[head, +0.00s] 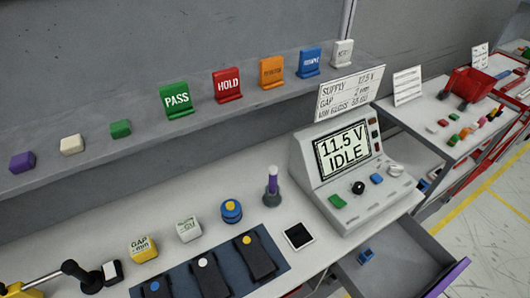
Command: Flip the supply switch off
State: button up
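A grey console (312,165) stands on the right part of the bench. Its screen (343,151) reads "11.5 V IDLE". On its sloped panel are a green button (337,201), a black round knob (358,188), a blue control (377,179) and a pale knob-like control (396,170). Small dark and coloured controls (375,135) sit right of the screen. I cannot tell which one is the supply switch, or its position. My gripper is not in this view.
A card (349,92) behind the console reads "SUPPLY" and "GAP". An open drawer (405,262) juts out below the console. Dark parts lie on a blue mat (284,262); a purple-and-grey post (272,188) stands left of the console. Coloured signs line the shelf (200,118).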

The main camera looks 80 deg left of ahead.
aim_at(337, 201)
jog(key=u, duration=2.3)
jog(key=i+l+z, duration=0.2)
jog(key=i+l, duration=0.2)
